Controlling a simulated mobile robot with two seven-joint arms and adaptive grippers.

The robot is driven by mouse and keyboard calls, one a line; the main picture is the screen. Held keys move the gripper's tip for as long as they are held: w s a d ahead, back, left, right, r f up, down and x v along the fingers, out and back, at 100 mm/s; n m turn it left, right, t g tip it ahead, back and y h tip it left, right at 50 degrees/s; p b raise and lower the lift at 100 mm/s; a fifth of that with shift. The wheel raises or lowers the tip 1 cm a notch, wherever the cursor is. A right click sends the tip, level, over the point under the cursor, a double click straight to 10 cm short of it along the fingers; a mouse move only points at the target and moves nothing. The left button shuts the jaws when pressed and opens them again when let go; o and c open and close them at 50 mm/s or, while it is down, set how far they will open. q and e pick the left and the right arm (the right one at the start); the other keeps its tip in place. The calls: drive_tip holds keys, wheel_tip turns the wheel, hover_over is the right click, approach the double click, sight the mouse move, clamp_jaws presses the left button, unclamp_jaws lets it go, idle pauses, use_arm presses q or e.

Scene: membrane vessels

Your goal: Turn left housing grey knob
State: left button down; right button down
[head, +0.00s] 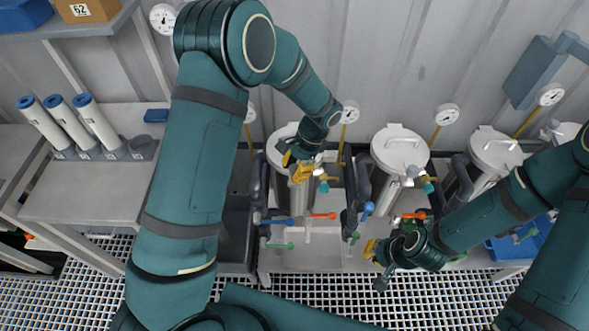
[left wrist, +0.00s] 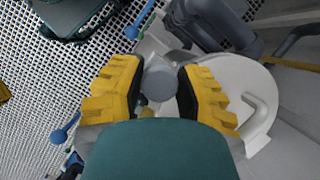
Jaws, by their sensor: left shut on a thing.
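The left housing (head: 276,152) is a white upright vessel with a lid, partly hidden behind my left gripper. Its lid (left wrist: 262,92) also shows at the right in the left wrist view. The round grey knob (left wrist: 160,83) sits between the two yellow fingers of my left gripper (left wrist: 158,88), which is shut on it. In the head view my left gripper (head: 296,168) is at the front of the left housing and hides the knob. My right gripper (head: 374,252) is low, in front of the middle housing, with yellow fingers; its opening is unclear.
The middle housing (head: 400,148) and the right housing (head: 494,152) stand in a row to the right. Pipes with an orange handle (head: 324,215), a blue handle (head: 368,208) and green handles lie below. A shelf (head: 85,192) with white tubes (head: 70,125) is at the left.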

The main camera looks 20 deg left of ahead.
use_arm(q)
drive_tip(key=shift+f+m+t+y, duration=0.1)
drive_tip(key=shift+m+t+y, duration=0.3)
drive_tip(key=shift+m, duration=1.3)
drive_tip(key=c, duration=0.6)
unclamp_jaws()
drive_tip(key=v, duration=1.2)
drive_tip(key=shift+s, duration=0.15)
